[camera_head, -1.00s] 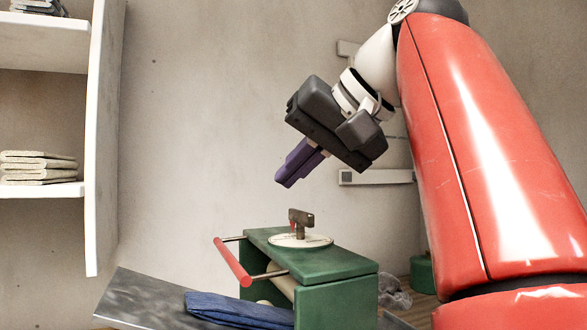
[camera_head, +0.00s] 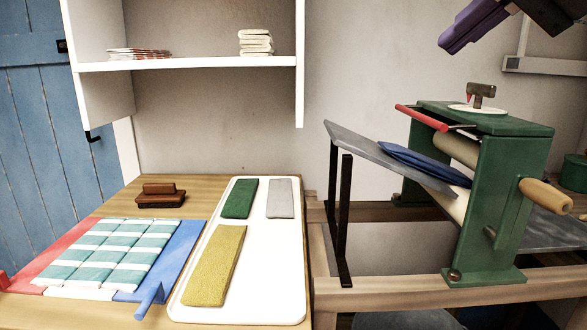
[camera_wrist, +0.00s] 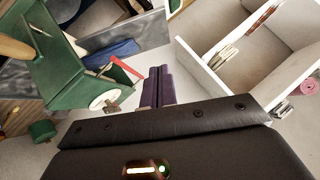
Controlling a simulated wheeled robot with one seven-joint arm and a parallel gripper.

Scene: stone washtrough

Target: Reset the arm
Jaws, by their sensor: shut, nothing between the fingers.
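My gripper (camera_head: 478,24) is at the top right of the head view, with its purple fingers pointing down and left. It is shut and empty. It hangs in the air above the green wringer (camera_head: 500,190), touching nothing. In the wrist view the purple fingers (camera_wrist: 159,85) lie together, and the wringer (camera_wrist: 75,75) is at the left. Most of my arm is outside the head view.
A folded blue cloth (camera_head: 425,163) lies on the wringer's sloping grey board (camera_head: 350,142). A white tray (camera_head: 265,270) with several folded cloths, a striped cloth (camera_head: 105,253) and a brown brush (camera_head: 160,197) are on the left table. White shelves (camera_head: 190,62) stand behind.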

